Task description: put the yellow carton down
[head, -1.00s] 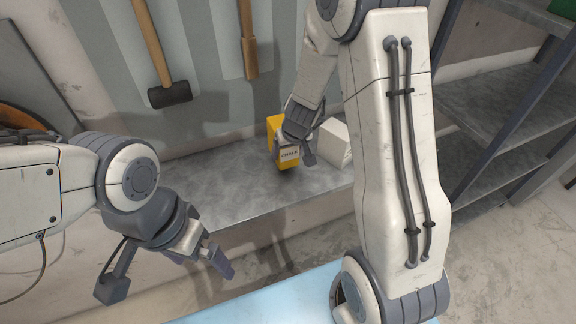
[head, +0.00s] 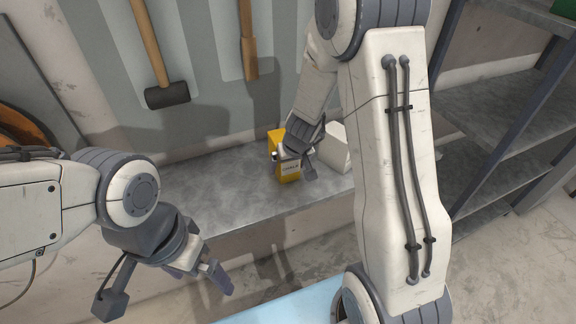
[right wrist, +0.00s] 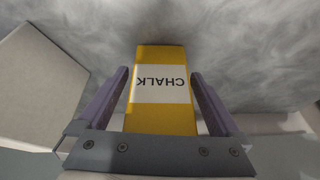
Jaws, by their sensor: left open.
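The yellow carton (head: 288,172) with a white label is upright at the metal shelf, left of a white box. In the right wrist view the carton (right wrist: 163,117) stands between my two fingers, its label reading CHALK. My right gripper (head: 293,158) is shut on the carton, with a finger at each side; thin gaps seem to show beside its near end. The carton's base is at or just above the shelf; I cannot tell whether it touches. My left gripper (head: 212,275) is open and empty, in front of the shelf and away from the carton.
The metal shelf (head: 215,192) is bare left of the carton. A mallet (head: 167,96) hangs on the wall behind. A grey rack (head: 500,100) stands at right.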

